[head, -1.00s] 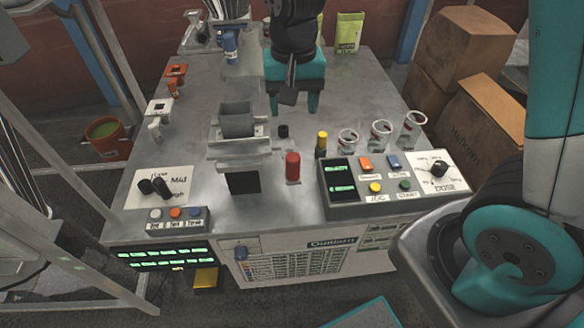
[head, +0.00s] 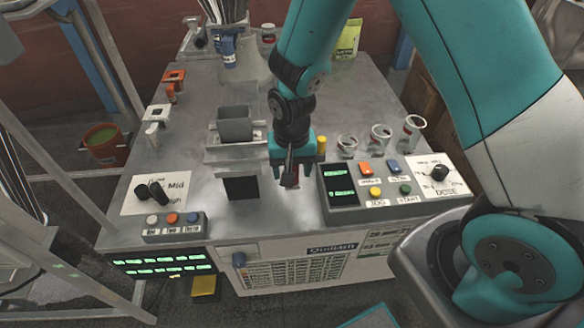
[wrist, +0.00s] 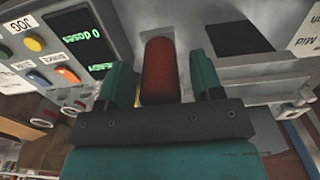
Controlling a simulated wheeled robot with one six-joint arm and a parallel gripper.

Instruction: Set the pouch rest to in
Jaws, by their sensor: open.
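A red cylinder (wrist: 160,70) stands between the two fingers of my gripper (wrist: 162,82) in the wrist view. My gripper is open, with a finger on each side of the cylinder; I cannot tell if either touches it. In the head view my gripper (head: 290,172) points down at the front middle of the bench and hides most of the cylinder. No part is readably labelled as the pouch rest. A grey box-shaped holder (head: 235,124) stands left of my gripper, above a dark square opening (head: 241,187).
A control box (head: 345,209) with a green display and coloured buttons is close on the right, with a dose dial (head: 439,172) beyond. Several clear cups (head: 381,137) stand behind it. A mode knob panel (head: 154,191) and button box (head: 174,228) are at left.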

